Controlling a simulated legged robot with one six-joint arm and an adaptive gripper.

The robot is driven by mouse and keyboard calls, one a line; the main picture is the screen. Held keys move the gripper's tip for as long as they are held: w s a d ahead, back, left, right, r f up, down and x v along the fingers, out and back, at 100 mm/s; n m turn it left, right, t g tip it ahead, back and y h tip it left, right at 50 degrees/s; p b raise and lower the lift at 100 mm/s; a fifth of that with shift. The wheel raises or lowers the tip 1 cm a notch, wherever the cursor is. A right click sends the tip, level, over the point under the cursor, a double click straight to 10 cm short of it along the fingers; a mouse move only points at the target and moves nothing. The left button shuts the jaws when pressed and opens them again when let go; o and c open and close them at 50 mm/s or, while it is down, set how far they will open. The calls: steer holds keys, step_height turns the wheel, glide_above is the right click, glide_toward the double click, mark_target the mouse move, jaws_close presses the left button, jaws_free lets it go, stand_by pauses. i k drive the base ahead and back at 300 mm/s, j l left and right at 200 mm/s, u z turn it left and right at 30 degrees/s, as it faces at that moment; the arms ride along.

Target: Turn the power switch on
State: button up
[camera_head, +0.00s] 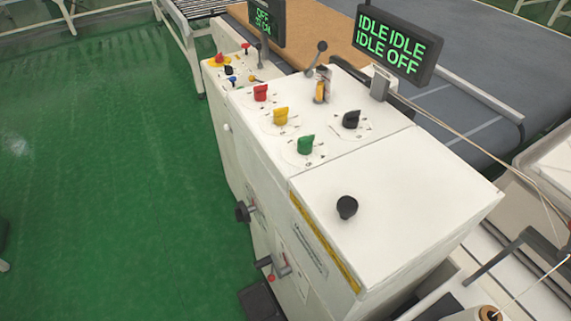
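The white control cabinet (400,200) stands in the middle of the head view. Its top carries a red knob (261,92), a yellow knob (281,116), a green knob (305,144), a black rotary knob (351,119) and a round black knob (347,207). A black knob (243,212) and a small lever switch with red on it (278,270) stick out of its left side. No readable label shows which one is the power switch. The near display (391,45) reads "IDLE IDLE IDLE OFF". My gripper is not in view.
A second display (267,20) shows "OFF" in its top line. Small coloured controls (229,70) and upright levers (317,55) sit farther back. A conveyor (480,60) runs behind the cabinet. A thread spool (488,313) is at bottom right. The green floor (100,180) at left is largely clear.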

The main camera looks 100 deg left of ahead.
mark_target(219, 58)
steer(key=k+l+u, duration=0.5)
steer(key=u, duration=2.7)
steer(key=i+j+u, duration=0.15)
steer(key=j, duration=0.2)
steer(key=i+j+u, duration=0.2)
steer(key=j, duration=0.15)
steer(key=i+j+u, duration=0.15)
steer(key=j, duration=0.15)
steer(key=i+j+u, duration=0.5)
steer(key=i, duration=0.3)
steer(key=i+j+u, duration=0.25)
steer(key=i, duration=0.2)
steer(key=i+l+z, duration=0.1)
steer(key=i+z, duration=0.8)
steer(key=i+j+z, duration=0.2)
steer(key=i+z, duration=0.2)
steer(key=i+l+z, duration=0.15)
steer(key=i+z, duration=0.25)
steer(key=i+l+z, duration=0.1)
steer(key=i+z, duration=0.5)
steer(key=z, duration=0.15)
